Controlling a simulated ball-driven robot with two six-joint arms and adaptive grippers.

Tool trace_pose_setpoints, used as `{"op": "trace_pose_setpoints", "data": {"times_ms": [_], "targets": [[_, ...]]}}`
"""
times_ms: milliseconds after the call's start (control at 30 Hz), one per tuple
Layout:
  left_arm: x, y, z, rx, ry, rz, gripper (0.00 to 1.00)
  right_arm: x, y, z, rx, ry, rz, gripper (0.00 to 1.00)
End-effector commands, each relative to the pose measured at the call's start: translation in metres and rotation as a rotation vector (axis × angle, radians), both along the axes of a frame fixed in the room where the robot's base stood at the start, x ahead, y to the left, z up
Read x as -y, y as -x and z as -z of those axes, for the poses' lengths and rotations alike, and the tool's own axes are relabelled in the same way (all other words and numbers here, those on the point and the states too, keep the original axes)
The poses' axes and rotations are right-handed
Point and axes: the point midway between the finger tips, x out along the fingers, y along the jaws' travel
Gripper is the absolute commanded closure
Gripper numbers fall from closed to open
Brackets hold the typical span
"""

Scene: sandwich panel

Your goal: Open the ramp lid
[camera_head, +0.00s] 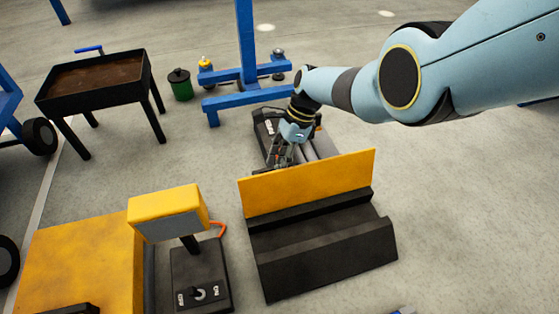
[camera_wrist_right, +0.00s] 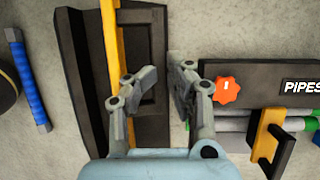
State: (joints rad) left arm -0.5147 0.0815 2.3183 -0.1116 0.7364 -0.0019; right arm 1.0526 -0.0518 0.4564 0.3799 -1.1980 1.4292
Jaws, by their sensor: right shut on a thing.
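The ramp lid (camera_head: 308,184) is a long yellow panel standing up, slightly tilted, along the black ramp box (camera_head: 325,245) in the head view. In the right wrist view the lid (camera_wrist_right: 108,22) shows as a narrow yellow strip with a black recessed panel (camera_wrist_right: 147,50) beside it. My right gripper (camera_head: 282,157) is behind the lid at its left end. In the right wrist view my right gripper's fingers (camera_wrist_right: 168,85) stand close together over the black panel's edge. The exact contact is hidden. My left gripper is not in view.
A pipe crate (camera_wrist_right: 248,88) with an orange knob (camera_wrist_right: 227,89) is close by the fingers. A yellow control box (camera_head: 168,208) stands left of the ramp, beside a yellow platform (camera_head: 75,262). Open floor (camera_head: 465,220) lies to the right.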

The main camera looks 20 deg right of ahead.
Motion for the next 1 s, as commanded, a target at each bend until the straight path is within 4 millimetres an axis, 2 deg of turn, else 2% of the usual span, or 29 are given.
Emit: {"op": "trace_pose_setpoints", "data": {"times_ms": [33, 267, 300, 467, 1000], "targets": [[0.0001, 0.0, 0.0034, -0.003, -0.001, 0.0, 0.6, 0.0058, 0.0165, 0.016, -0.027, 0.013, -0.008, 1.0], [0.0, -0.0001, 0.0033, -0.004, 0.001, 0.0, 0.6, 0.0054, 0.0167, 0.0158, -0.03, 0.012, -0.007, 1.0], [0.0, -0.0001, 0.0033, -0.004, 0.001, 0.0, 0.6, 0.0053, 0.0167, 0.0157, -0.03, 0.012, -0.007, 0.81], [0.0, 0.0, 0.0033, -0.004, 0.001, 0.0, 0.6, 0.0051, 0.017, 0.0156, -0.031, 0.012, -0.008, 0.62], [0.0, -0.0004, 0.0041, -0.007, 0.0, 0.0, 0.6, 0.0084, 0.0145, 0.0095, -0.029, 0.013, -0.004, 0.62]]}}
